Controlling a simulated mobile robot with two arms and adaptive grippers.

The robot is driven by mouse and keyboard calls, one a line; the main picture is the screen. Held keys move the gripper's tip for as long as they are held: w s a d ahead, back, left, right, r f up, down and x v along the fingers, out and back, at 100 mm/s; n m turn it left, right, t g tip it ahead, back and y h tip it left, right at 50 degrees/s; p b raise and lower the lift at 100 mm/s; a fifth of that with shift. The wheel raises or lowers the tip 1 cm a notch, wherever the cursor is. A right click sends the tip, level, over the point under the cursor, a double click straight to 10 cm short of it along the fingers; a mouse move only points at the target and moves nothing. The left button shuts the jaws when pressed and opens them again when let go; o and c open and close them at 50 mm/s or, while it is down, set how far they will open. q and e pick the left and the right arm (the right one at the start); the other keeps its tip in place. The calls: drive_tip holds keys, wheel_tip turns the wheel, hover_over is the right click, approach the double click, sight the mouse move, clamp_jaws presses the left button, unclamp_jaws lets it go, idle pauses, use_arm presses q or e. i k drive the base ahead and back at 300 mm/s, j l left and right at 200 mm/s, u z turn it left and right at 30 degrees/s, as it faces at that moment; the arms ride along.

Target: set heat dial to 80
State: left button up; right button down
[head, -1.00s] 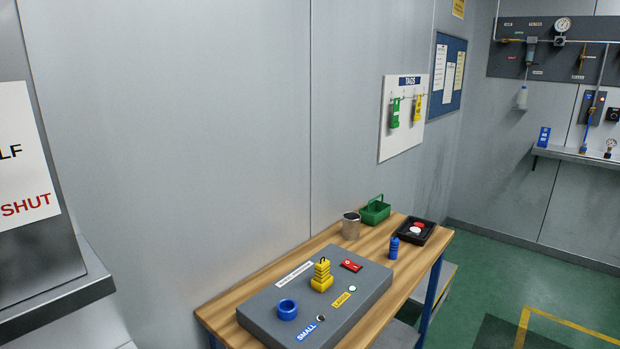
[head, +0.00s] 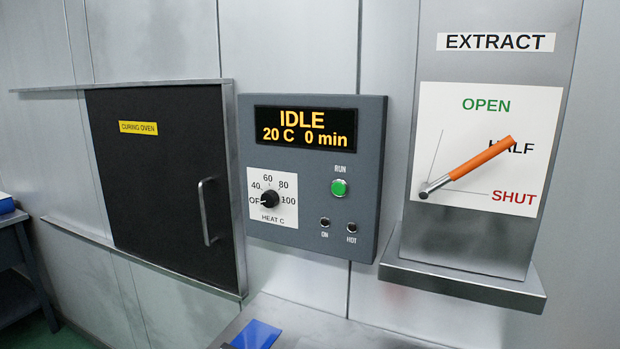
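The heat dial (head: 270,199) is a black knob on a white plate marked OFF, 40, 60, 80, 100 and HEAT C, in the head view. Its pointer seems turned to the left, toward OFF; the exact setting is too small to be sure of. It sits on a grey control panel (head: 372,165) below a display (head: 306,128) reading IDLE, 20 C, 0 min. Neither of my grippers is in view.
A black curing oven door (head: 160,200) with a vertical handle is left of the panel. An extract lever (head: 470,165) with an orange grip is at right, pointing near HALF. A green RUN button (head: 339,187) is right of the dial. A blue item (head: 256,335) lies on the surface below.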

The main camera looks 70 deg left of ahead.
sight(270, 199)
drive_tip(key=u, duration=2.25)
